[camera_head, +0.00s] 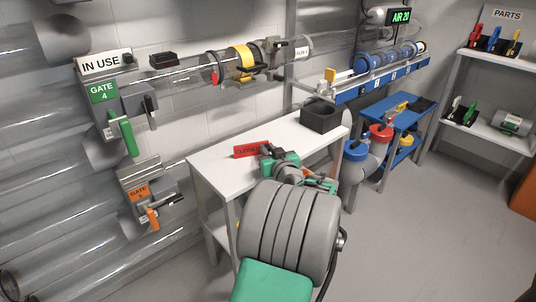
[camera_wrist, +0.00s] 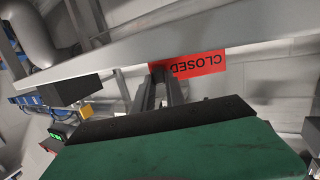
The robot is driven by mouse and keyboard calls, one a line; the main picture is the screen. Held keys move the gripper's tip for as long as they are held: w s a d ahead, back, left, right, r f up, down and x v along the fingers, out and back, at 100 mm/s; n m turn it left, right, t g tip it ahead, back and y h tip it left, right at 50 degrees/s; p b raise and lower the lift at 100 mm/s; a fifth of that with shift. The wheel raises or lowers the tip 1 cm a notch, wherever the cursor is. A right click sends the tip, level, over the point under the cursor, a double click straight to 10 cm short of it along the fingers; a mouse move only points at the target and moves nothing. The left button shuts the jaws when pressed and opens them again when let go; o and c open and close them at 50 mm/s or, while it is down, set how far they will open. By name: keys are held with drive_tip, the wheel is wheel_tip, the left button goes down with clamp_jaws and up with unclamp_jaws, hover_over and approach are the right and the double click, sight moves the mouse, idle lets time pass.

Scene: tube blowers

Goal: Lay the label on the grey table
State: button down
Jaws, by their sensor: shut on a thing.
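The label is a red plate with the dark word CLOSED (camera_head: 246,150). In the wrist view the label (camera_wrist: 205,65) shows upside down at the end of the fingers. My gripper (camera_head: 265,149) is shut on its edge; it also shows in the wrist view (camera_wrist: 164,76). In the head view the label appears over the light grey table (camera_head: 218,162), left of my gripper. In the wrist view the table (camera_wrist: 135,48) shows as a pale slab running beside the label. I cannot tell whether the label touches the tabletop.
A black open bin (camera_head: 321,116) stands on the table's right end. On the wall at left, an IN USE sign (camera_head: 104,62) sits above a green gate 4 sign (camera_head: 104,92). A blue table (camera_head: 400,115) stands to the right. The tabletop between my gripper and the bin looks clear.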

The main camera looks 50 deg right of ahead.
drive_tip(key=shift+r, duration=0.15)
drive_tip(key=c, duration=1.4)
unclamp_jaws()
drive_tip(key=shift+s+r, duration=0.15)
drive_tip(key=shift+r, duration=0.05)
drive_tip(key=v, duration=0.4)
drive_tip(key=p+v, duration=0.1)
drive_tip(key=v, duration=0.3)
drive_tip(key=p+v, duration=0.1)
drive_tip(key=v, duration=0.2)
drive_tip(key=shift+s+a+f, duration=0.2)
drive_tip(key=shift+s+a, duration=0.1)
drive_tip(key=shift+a, duration=0.05)
